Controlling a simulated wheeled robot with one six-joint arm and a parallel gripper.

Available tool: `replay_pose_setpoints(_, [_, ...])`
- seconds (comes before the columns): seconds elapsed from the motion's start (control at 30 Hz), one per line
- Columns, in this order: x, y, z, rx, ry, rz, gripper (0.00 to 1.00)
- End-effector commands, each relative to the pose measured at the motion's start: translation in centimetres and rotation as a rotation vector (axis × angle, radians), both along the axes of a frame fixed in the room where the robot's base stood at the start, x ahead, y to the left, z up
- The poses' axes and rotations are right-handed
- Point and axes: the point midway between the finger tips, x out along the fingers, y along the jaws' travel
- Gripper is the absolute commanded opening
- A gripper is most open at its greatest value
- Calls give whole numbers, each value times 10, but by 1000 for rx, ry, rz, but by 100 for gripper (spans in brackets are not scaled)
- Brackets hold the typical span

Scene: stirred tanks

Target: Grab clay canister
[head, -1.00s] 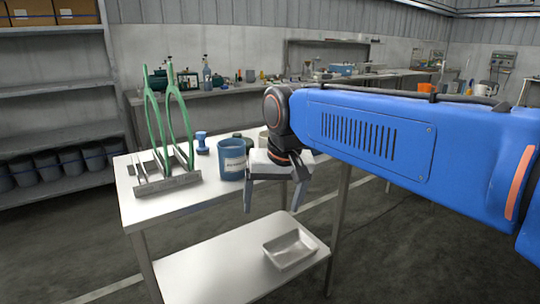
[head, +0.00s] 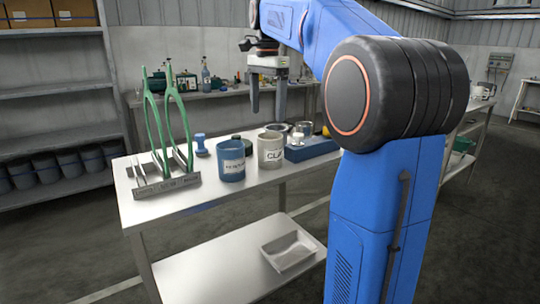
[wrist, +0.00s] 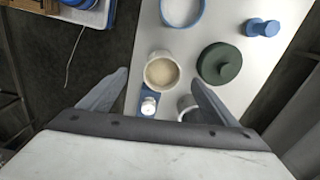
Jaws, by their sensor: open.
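The clay canister (head: 271,151) is a light grey open-topped cup with a dark "CLA…" label. It stands upright on the near metal table (head: 150,209). In the wrist view the canister (wrist: 161,71) is seen from above, with pale beige contents, just beyond my fingertips and roughly between their lines. My gripper (head: 268,112) is open and empty, pointing down above and a little behind the canister. Its two fingers also show in the wrist view (wrist: 158,82). Nothing touches the canister.
A blue labelled canister (head: 231,161) stands left of the clay one. A dark green lidded thing (head: 243,143) is behind, and a blue block (head: 312,149) with a metal cup is to the right. A green-handled rack (head: 168,185) is at the left end. A tray (head: 290,250) lies on the lower shelf.

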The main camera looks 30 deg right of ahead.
Motion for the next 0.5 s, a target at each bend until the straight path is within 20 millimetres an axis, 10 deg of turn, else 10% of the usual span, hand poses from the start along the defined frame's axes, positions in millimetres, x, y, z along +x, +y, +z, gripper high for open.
replay_pose_setpoints(0.27, [18,-17,7,9,27,-108,83])
replay_pose_setpoints(0.5, [17,-16,-27,10,30,-109,83])
